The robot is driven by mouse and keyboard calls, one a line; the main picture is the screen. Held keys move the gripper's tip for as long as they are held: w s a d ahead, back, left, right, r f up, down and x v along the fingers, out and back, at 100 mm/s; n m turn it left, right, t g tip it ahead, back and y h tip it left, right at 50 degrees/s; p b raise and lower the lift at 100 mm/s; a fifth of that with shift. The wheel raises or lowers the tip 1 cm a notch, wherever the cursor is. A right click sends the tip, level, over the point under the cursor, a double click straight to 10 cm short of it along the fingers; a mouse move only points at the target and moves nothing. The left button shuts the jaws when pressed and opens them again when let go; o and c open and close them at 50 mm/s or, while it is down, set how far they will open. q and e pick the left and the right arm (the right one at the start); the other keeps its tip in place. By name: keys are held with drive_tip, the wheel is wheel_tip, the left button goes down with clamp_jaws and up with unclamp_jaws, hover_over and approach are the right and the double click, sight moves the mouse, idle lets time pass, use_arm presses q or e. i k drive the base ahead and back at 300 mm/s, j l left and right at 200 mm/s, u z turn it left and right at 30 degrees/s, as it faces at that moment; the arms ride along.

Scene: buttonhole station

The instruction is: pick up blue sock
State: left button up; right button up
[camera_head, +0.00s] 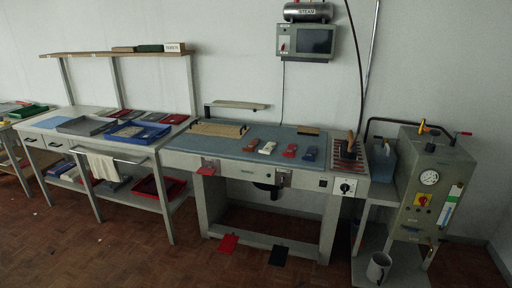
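A small blue item that looks like the blue sock (310,153) lies on the blue-grey top of the middle work table (222,146). It is the rightmost of a row of small pieces. To its left lie a red piece (290,151), a white piece (267,148) and another red piece (251,145), each apart from the others. A dark piece of cloth (279,255) lies on the floor below the table; its exact colour is hard to tell. Neither of my grippers shows in the head view.
A hot-plate-like unit (347,153) sits right of the blue item. A grey boiler box (432,185) with a gauge stands farther right. A bench with a blue tray (138,133) stands left. A red cloth (228,243) lies on the floor. The front floor is mostly clear.

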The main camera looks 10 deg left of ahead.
sight(309, 155)
drive_tip(key=i+j+z, duration=0.15)
drive_tip(key=z, duration=0.25)
drive_tip(key=i+j+z, duration=0.25)
drive_tip(key=z, duration=0.2)
